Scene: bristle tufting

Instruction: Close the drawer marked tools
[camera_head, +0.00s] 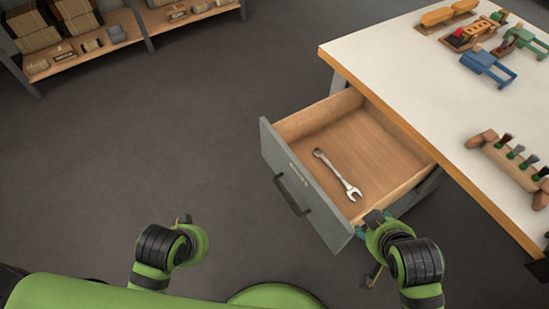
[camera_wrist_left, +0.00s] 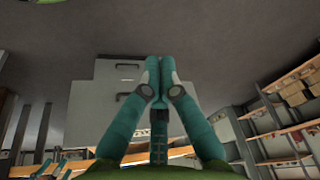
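A grey-fronted wooden drawer (camera_head: 290,180) stands pulled out from under the workbench, with a wrench (camera_head: 338,174) lying inside. Its front has a dark bar handle (camera_head: 292,195) and a small label too small to read. My left gripper (camera_head: 186,220) is left of the drawer and apart from it, above the floor. In the left wrist view, its teal fingers (camera_wrist_left: 158,68) meet at the tips with nothing visible between them; grey panels with handles (camera_wrist_left: 108,98) show beyond. My right gripper (camera_head: 370,245) is by the drawer front's near right corner; its fingers are partly hidden and contact is unclear.
The white workbench top (camera_head: 400,75) holds toy-like figures (camera_head: 488,67), a tray of parts (camera_head: 470,33) and a wooden block with brush tufts (camera_head: 510,160). Shelves with boxes (camera_head: 75,18) stand at the back left. The floor left of the drawer is clear.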

